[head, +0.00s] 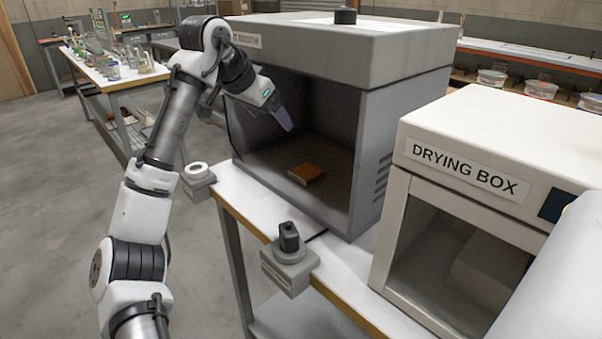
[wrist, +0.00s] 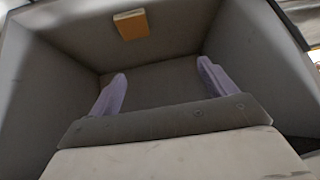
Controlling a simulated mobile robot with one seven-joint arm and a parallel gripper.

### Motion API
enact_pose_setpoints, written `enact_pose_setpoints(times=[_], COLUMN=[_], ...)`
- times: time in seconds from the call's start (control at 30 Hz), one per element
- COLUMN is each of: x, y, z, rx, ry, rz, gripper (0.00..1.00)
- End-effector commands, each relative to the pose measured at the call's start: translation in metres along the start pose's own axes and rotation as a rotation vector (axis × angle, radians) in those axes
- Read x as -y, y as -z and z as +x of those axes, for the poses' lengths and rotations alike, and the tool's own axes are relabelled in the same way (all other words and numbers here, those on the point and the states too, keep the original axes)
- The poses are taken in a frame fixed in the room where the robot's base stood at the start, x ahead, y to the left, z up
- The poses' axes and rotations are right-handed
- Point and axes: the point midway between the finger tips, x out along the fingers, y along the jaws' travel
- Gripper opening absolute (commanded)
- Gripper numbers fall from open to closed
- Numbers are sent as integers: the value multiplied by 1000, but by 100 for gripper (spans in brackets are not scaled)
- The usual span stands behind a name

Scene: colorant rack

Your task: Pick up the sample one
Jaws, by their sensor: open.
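An orange-brown flat block (head: 306,173), which looks like the sample, lies on the floor of the dark grey open-fronted booth (head: 375,125). In the wrist view the block (wrist: 131,24) shows near the top, left of centre, beyond the fingertips. My gripper (head: 287,122) is at the booth's opening, above and to the left of the block and apart from it. In the wrist view its two purple fingers (wrist: 162,78) are spread wide with nothing between them. Whether the block carries a label cannot be told.
A drying box (head: 455,169) with a framed front stands to the right on the same white bench. The booth's walls and roof surround the block.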

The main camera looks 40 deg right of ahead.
Motion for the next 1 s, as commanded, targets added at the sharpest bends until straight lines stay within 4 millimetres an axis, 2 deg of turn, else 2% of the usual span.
enact_pose_setpoints(times=[0.1,0.2,0.33,0.63,0.87,1.0], x=[-23,-32,-36,-41,-43,-45], y=[-4,-9,-15,-29,-33,-36], z=[10,14,28,82,99,116], rx=[167,239,267,264,261,263], ry=[-70,-100,-113,-111,-110,-110], rz=[39,55,60,59,60,60], gripper=[84,84,84,84,84,84])
